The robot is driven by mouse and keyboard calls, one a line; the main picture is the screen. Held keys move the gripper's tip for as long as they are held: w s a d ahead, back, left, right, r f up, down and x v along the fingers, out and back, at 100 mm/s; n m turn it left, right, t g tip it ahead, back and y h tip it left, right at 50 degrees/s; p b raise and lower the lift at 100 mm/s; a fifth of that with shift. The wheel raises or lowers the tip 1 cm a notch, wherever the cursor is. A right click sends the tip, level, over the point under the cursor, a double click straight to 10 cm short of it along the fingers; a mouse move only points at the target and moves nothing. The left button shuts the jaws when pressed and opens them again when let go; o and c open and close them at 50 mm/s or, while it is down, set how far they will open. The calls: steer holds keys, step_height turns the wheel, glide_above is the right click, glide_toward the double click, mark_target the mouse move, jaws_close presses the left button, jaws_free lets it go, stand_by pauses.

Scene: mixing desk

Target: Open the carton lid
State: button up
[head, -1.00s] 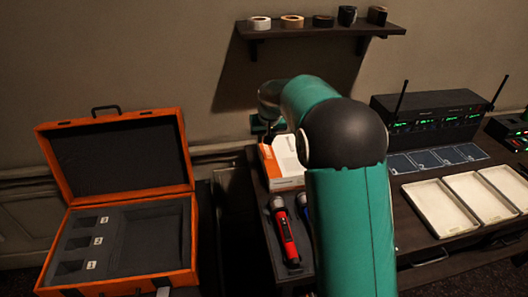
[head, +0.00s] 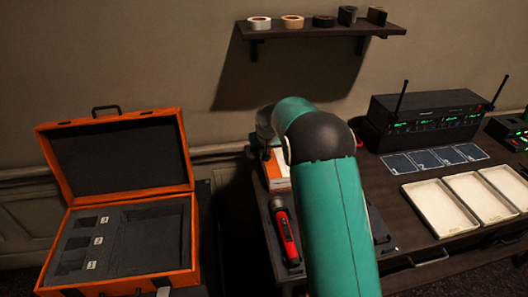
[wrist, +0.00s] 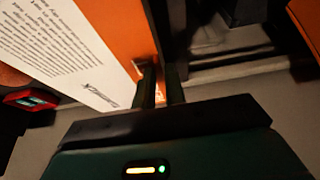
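The carton (head: 278,178), white and orange, stands at the left end of the desk, partly hidden behind my arm. In the wrist view its printed white face and orange side (wrist: 108,30) fill the upper left. I cannot make out the state of its lid. My gripper (wrist: 161,88) is right at the carton's orange side, its two dark fingers a narrow gap apart. A small bright orange patch shows between them; I cannot tell whether they hold it. The head view hides the fingertips behind my arm.
A red microphone (head: 286,234) lies in front of the carton. An open orange case (head: 118,280) stands to the left. A black receiver (head: 425,118) and white trays (head: 432,208) are to the right. A shelf (head: 330,32) with tape rolls hangs above.

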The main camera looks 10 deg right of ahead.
jaws_close()
steer(key=shift+d+r+y, duration=0.3)
steer(key=shift+r+y, duration=0.1)
steer(key=shift+r, duration=0.3)
steer(key=d+r+m+y, duration=0.2)
steer(key=d+r+y, duration=0.45)
steer(key=r, duration=0.25)
steer(key=d+r+m+t+y, duration=0.2)
steer(key=d+r+y, duration=0.1)
steer(key=d+y, duration=0.6)
steer(key=shift+d, duration=2)
